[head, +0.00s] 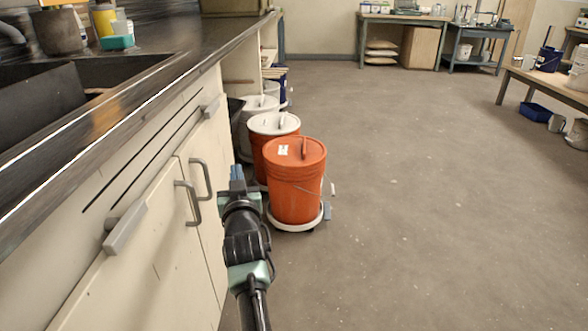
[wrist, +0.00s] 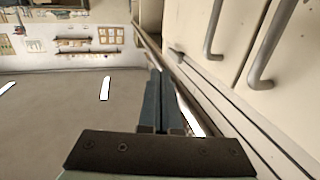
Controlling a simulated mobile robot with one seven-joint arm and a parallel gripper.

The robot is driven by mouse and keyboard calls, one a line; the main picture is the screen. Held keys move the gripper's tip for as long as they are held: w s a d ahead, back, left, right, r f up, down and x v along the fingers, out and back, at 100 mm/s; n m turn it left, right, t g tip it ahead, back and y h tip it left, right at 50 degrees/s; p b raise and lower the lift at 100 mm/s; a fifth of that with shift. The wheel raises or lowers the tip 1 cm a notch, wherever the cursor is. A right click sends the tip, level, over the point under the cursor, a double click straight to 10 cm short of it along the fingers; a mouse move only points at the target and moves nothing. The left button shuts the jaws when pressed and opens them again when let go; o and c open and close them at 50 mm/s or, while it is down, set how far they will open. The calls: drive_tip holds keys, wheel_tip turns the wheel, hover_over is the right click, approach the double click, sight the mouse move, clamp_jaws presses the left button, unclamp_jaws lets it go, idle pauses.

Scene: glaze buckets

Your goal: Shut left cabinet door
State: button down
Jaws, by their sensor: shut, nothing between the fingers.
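The left cabinet door (head: 140,262) is a cream panel under the sink counter, with a grey bar handle (head: 188,203) near its right edge. The right door (head: 212,160) has a matching handle (head: 202,178). The left door looks about flush with the right one; a small gap cannot be ruled out. Both handles also show at the upper right of the wrist view, one handle (wrist: 213,30) left of the other (wrist: 272,45). My gripper (head: 237,174) is shut and empty, just in front of the cabinet face and apart from the handles. Its fingers (wrist: 158,92) are together in the wrist view.
An orange bucket (head: 296,185) on a wheeled base stands just beyond my gripper, with a white-lidded bucket (head: 273,124) behind it. The counter edge (head: 120,100) overhangs at left. The floor (head: 430,200) to the right is open.

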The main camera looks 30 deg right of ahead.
drive_tip(key=s+d+p, duration=0.2)
drive_tip(key=s+d, duration=0.2)
drive_tip(key=d, duration=0.3)
drive_tip(key=shift+s, duration=0.2)
drive_tip(key=s+a+r+n+t+y, duration=0.2)
drive_tip(key=s+a+r+t, duration=0.1)
drive_tip(key=a+r, duration=0.9)
drive_tip(key=s+a+r+n+t+y, duration=0.1)
drive_tip(key=s+a+r+t+y, duration=0.2)
drive_tip(key=a+r, duration=0.85)
drive_tip(key=s+a+r+t, duration=0.3)
drive_tip(key=s+r+t, duration=0.1)
drive_tip(key=s+r, duration=1.7)
wheel_tip(320, 180, up, 36)
drive_tip(key=s+p, duration=0.1)
drive_tip(key=p, duration=3.7)
